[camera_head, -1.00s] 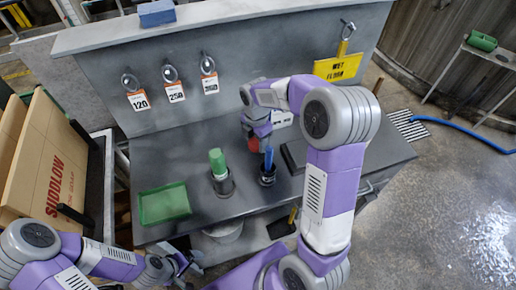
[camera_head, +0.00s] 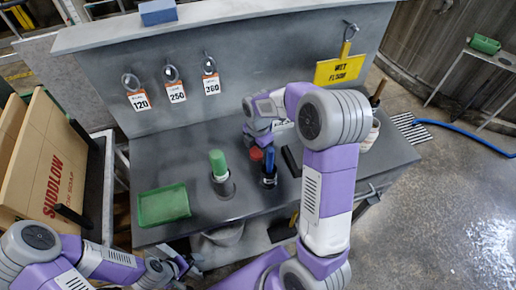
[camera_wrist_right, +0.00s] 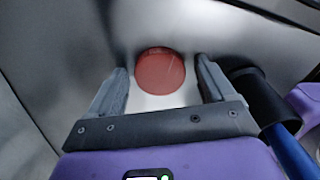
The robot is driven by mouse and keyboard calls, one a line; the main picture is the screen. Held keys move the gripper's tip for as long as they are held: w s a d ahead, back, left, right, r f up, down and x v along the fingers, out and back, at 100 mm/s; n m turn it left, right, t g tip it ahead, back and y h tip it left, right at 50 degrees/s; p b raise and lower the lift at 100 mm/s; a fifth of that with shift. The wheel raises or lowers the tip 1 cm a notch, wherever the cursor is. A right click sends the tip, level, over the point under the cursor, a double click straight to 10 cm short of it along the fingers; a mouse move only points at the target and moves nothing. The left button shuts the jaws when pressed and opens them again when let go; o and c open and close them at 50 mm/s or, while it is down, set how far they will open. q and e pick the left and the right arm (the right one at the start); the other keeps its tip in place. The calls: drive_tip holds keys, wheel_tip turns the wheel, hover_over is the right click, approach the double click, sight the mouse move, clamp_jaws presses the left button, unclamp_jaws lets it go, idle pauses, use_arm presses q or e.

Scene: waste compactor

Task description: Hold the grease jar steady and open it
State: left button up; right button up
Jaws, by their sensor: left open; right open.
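A round red lid (camera_head: 256,153) shows on the bench just below my right gripper (camera_head: 259,143), and it seems to belong to the grease jar. In the right wrist view the red lid (camera_wrist_right: 160,71) lies between and beyond the fingertips of my right gripper (camera_wrist_right: 162,82), with a pale area below it. The fingers are open and do not visibly touch the lid. The jar's body is mostly hidden. My left gripper (camera_head: 184,268) is open and empty, low at the left, in front of the bench and away from the jar.
A dark cup with a blue-handled tool (camera_head: 269,162) stands close beside the red lid. A green-topped item (camera_head: 217,163) stands in a dark holder to the left. A green tray (camera_head: 164,205) lies further left. Bare bench (camera_head: 225,208) lies in front.

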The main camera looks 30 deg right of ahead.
sight(258, 151)
wheel_tip(258, 151, up, 12)
drive_tip(key=p, duration=0.3)
drive_tip(key=shift+r, duration=0.25)
